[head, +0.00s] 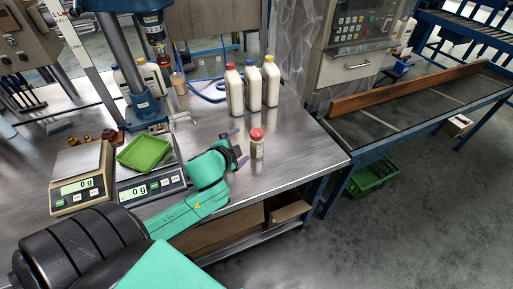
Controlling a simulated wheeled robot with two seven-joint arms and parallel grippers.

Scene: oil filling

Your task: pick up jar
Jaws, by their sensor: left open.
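A small clear jar (257,149) with a red lid stands upright on the steel table, near its right front edge. My left gripper (243,147) reaches in from the left, with its dark fingers close to the jar's left side. It is open; whether the fingers touch the jar or lie around it, I cannot tell. My right gripper does not show.
Two scales (80,182) stand left of my arm, one bearing a green tray (145,152). White bottles with red, blue and yellow caps (234,90) stand behind the jar. A blue column press (138,60) rises at the back left. The steel table (290,140) is clear right of the jar.

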